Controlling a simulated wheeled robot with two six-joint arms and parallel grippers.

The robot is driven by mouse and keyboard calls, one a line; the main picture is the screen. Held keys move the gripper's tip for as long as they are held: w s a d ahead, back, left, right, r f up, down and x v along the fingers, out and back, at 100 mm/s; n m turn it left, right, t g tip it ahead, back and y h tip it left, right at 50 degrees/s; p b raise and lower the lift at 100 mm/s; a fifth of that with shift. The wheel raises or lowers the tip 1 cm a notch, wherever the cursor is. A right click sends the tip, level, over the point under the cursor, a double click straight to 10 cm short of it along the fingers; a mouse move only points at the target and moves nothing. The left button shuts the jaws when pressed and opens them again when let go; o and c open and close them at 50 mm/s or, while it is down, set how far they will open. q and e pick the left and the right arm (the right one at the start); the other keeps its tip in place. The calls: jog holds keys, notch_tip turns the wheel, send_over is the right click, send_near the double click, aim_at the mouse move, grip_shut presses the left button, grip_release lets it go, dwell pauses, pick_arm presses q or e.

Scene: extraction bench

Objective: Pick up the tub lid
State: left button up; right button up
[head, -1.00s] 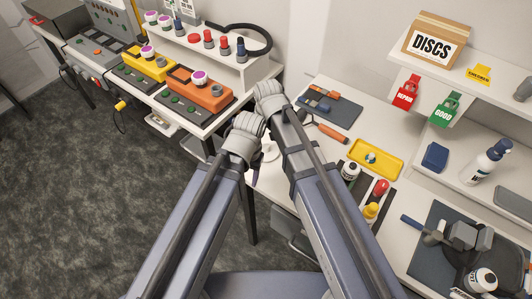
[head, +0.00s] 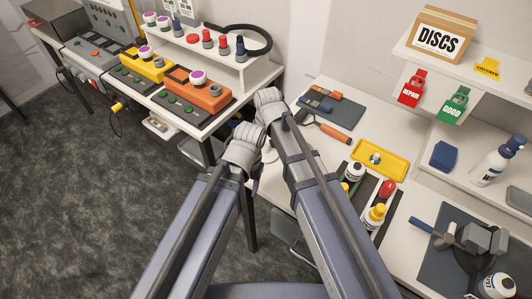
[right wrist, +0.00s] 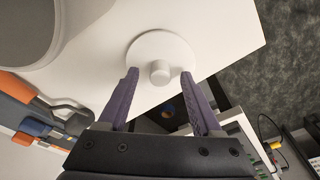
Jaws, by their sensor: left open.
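The tub lid, a white round disc with a short knob (right wrist: 160,71), lies on the white bench top near its corner in the right wrist view. In the head view it is largely hidden by my arms. My right gripper (right wrist: 159,76) is open, its two purple fingers apart on either side of the knob with no visible grip on it. In the head view my right gripper (head: 271,106) is the upper one, over the bench corner. My left gripper (head: 243,149) is just below and left of it. Its fingers are mostly hidden from the head camera.
A yellow tray (head: 379,160), an orange-handled tool (head: 333,131) and bottles (head: 373,217) stand on the bench to the right. An orange box (head: 197,92) stands on the neighbouring bench at left. Bench edges are close to both grippers.

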aim_at(266, 147)
grip_shut()
dwell(0.3)
pick_arm(q)
jog(key=shift+r, duration=0.15)
pick_arm(e)
jog(key=shift+r, duration=0.15)
pick_arm(q)
notch_tip(266, 147, up, 10)
jog(key=p, duration=1)
pick_arm(e)
notch_tip(266, 147, up, 10)
